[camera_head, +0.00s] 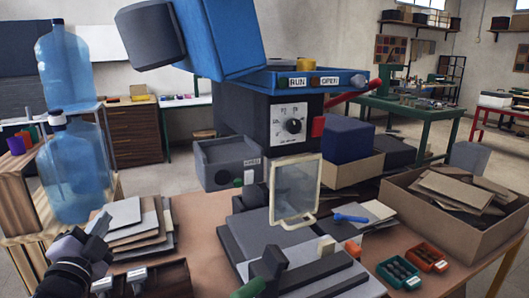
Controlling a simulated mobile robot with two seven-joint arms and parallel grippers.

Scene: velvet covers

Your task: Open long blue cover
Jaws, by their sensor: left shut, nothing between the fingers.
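A long blue cover (221,40) with a soft, velvety look stands tilted up above a black machine (290,128). A dark grey padded block (150,34) sits against its left side. Below it is the machine's blue top edge (345,79), with RUN and OPEN labels. My left gripper (84,244) is low at the left edge, shut and empty, far below the cover and apart from it. My right gripper is not in view. The cover's top is cut off by the frame.
Blue water bottles (64,62) stand at the left. A clear framed panel (296,190) stands in front of the machine. Stacked boards (135,228) lie left of it. A cardboard box (455,215) of scraps and small bins (399,271) are at the right.

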